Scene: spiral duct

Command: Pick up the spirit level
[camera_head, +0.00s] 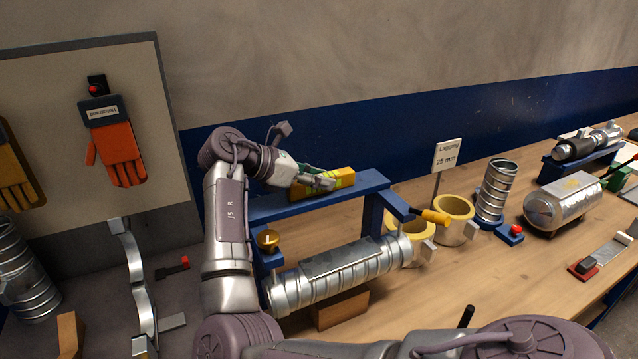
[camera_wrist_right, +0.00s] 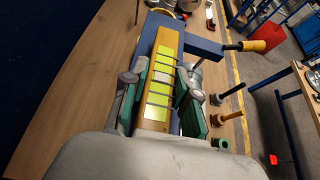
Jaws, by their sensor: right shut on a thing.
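The spirit level (camera_head: 343,177) is a yellow-orange bar with bright yellow-green panels. It lies along the top of a blue raised rail (camera_head: 372,181), and I cannot tell whether it touches the rail. My right gripper (camera_head: 318,181) is shut on its left part, which is partly hidden by the fingers. In the right wrist view the level (camera_wrist_right: 165,62) runs lengthwise between the two fingers of the gripper (camera_wrist_right: 160,88), one on each side. My left gripper is not in view.
A spiral duct (camera_head: 340,270) lies below the rail. A yellow-handled tool (camera_head: 433,216) sticks out at the rail's right end. Yellow lagging rings (camera_head: 455,212) and an upright duct (camera_head: 495,190) stand to the right.

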